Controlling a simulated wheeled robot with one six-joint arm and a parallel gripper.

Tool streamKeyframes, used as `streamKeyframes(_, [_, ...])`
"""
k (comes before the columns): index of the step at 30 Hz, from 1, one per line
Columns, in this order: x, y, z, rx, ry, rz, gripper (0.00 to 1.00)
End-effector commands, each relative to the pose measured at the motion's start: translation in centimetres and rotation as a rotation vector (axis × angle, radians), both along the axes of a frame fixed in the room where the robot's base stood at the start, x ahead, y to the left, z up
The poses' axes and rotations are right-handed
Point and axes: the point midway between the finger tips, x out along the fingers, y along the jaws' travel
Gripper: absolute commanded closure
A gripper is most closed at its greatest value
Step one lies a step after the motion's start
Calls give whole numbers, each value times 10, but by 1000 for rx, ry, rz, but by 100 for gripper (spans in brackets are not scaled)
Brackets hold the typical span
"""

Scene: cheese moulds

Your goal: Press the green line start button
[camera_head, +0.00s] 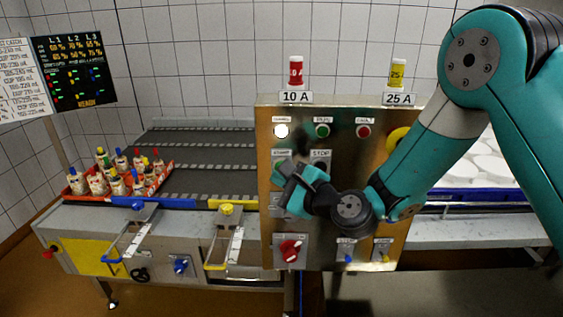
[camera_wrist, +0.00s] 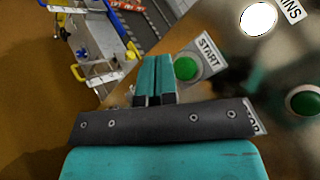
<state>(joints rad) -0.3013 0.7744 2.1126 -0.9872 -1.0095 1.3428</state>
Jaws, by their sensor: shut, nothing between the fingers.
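The green start button (camera_wrist: 186,68) is round and sits beside a START label (camera_wrist: 208,50) in the wrist view. My gripper (camera_wrist: 157,62) is shut and empty. Its fingertips are just left of the button in that view; I cannot tell whether they touch the panel.
Left is a conveyor (camera_head: 205,165) and a red crate (camera_head: 160,178) of bottles.

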Motion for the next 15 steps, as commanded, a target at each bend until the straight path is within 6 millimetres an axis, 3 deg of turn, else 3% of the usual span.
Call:
streamKeyframes(6, [11, 0, 0, 0, 1, 1, 100])
streamKeyframes(15, [12, 0, -1, 0, 1, 1, 100])
